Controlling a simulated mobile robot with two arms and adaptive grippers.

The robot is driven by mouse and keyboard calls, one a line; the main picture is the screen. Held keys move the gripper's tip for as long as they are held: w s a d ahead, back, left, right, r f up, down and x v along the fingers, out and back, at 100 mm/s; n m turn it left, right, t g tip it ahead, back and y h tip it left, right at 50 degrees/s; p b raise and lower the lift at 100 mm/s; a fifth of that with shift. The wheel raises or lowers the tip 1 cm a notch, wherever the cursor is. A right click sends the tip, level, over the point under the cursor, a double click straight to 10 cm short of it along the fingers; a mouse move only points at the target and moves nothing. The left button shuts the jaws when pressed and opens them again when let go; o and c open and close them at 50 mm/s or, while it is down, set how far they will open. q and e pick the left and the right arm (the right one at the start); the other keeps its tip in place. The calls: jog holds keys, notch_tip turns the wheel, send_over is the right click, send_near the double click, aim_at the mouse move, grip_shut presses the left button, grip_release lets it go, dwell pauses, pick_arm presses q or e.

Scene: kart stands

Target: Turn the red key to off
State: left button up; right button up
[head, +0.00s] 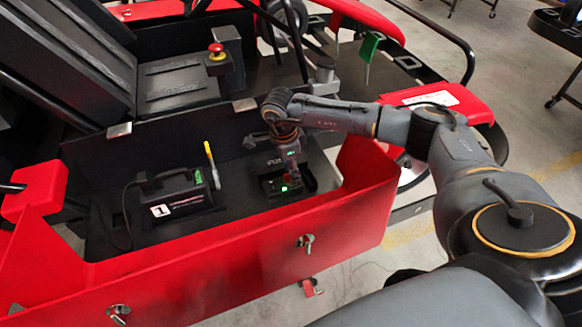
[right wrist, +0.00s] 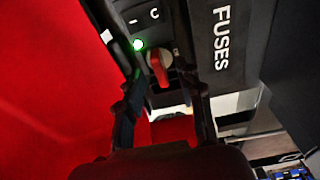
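The red key (right wrist: 159,67) shows in the right wrist view on a dark switch panel, beside a lit green lamp (right wrist: 138,44). Its grip looks lengthwise up and down in that picture. My right gripper (right wrist: 164,82) is open, with one finger on either side of the key and a visible gap to it; I cannot tell whether either finger touches. In the head view my right gripper (head: 288,160) points down over the small black switch box (head: 310,181), where a green light glows; the key is mostly hidden there. My left gripper is not in view.
A black lid marked FUSES (right wrist: 221,45) lies right beside the key. The kart's red side panel (head: 190,260) runs along the front. A black carry-handled box (head: 178,198), a yellow upright stick (head: 211,162) and a red stop button (head: 216,50) are nearby.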

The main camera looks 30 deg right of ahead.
jog(key=shift+f, duration=0.45)
jog(key=shift+c, duration=0.4)
grip_shut()
